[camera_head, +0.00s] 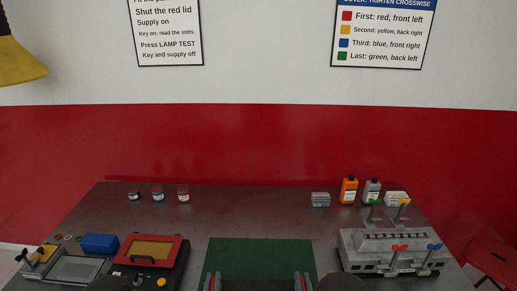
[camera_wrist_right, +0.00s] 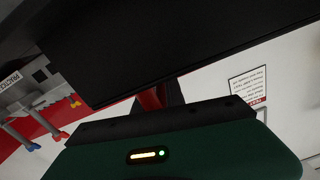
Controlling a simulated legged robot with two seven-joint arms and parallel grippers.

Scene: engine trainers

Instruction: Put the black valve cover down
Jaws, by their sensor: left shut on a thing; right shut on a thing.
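The black valve cover (camera_wrist_right: 200,50) fills the upper part of the right wrist view as a broad dark slab, tilted in that picture. My right gripper (camera_head: 303,281) shows at the bottom of the head view, and its red finger (camera_wrist_right: 152,98) meets the cover in the wrist view. My left gripper (camera_head: 211,281) is at the same height, to the left. Both are shut, holding the cover between them; the cover itself is out of sight below the head view's lower edge. The green mat (camera_head: 258,255) lies beyond and between the grippers, bare where it shows.
A grey engine block (camera_head: 360,245) with red, blue, green and yellow T-handles stands right of the mat. A red-lidded box (camera_head: 180,240) and blue box (camera_head: 100,242) stand left. Bottles (camera_head: 349,191) and small jars (camera_head: 158,195) line the back. The table's middle (camera_head: 250,215) is clear.

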